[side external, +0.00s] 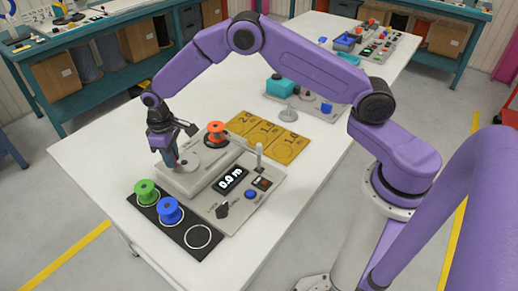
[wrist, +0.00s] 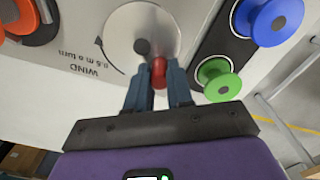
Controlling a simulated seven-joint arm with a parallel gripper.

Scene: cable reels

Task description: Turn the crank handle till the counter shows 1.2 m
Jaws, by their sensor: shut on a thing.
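The crank is a grey disc (wrist: 133,31) with a dark hub and an upright red handle knob (wrist: 158,72) near its rim, seen in the wrist view. My gripper (wrist: 159,84) has its two fingers closed around the red knob. In the side external view my gripper (side external: 171,163) reaches down at the left end of the grey winding machine (side external: 262,204), and the knob is hidden there. The counter (side external: 230,181) on the machine's front panel has lit white digits that read 0.0 m.
An orange reel (side external: 216,132) sits on the machine behind the crank. A green reel (side external: 146,192) and a blue reel (side external: 168,210) stand close by on a black strip with one empty ring. Yellow numbered plates (side external: 268,135) lie behind. A lever (side external: 259,157) stands on the panel.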

